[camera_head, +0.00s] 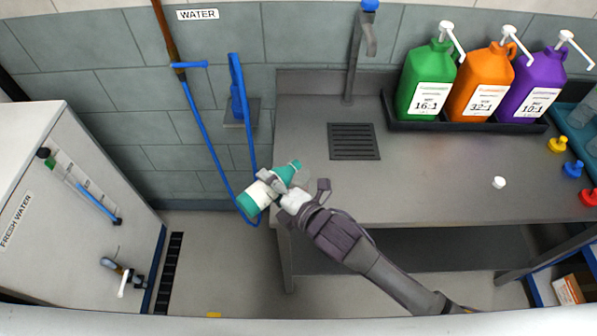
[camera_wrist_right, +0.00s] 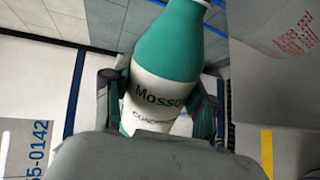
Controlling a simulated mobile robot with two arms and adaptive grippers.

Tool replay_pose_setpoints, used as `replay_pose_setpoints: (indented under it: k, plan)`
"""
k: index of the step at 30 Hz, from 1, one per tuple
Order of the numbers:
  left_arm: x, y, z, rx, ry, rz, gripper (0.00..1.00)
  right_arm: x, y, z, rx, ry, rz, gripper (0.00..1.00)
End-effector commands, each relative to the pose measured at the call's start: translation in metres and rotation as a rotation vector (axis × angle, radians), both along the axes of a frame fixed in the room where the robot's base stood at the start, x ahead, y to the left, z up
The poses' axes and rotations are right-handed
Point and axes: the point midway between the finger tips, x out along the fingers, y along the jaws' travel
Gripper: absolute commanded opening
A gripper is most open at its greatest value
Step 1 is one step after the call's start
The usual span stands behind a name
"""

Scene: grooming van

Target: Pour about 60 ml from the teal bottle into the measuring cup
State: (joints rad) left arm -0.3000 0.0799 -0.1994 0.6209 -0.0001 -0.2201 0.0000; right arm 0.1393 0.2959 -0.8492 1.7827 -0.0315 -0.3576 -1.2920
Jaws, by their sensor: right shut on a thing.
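The teal bottle (camera_head: 256,196) has a white label band and is held by my right gripper (camera_head: 281,189), off the left front corner of the steel counter. It looks tilted in the head view, its narrower end toward the upper right. In the right wrist view the bottle (camera_wrist_right: 165,60) sits between both fingers (camera_wrist_right: 160,105), which press on its label; its top is cut off by the frame edge. I cannot make out a measuring cup in either view. My left gripper is not in view.
The steel counter (camera_head: 430,185) is mostly clear, with a small white cap (camera_head: 499,183) and a drain grate (camera_head: 354,141). Green (camera_head: 427,80), orange (camera_head: 483,85) and purple (camera_head: 533,88) jugs stand in a black tray (camera_head: 402,125). A tap (camera_head: 358,50) rises behind. A blue hose (camera_head: 205,135) hangs left.

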Motion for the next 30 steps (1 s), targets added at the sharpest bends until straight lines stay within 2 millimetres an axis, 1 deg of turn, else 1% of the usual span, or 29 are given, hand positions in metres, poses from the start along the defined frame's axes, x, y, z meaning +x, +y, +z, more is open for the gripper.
replay_pose_setpoints:
  k: [22, 30]
  plan:
    - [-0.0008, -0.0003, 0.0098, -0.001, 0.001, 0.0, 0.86, 0.0007, -0.0004, 0.0069, 0.046, 0.042, 0.001, 0.15]
    - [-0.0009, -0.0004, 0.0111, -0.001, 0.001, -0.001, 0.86, -0.0025, 0.0029, 0.0077, 0.056, 0.052, 0.0, 0.15]
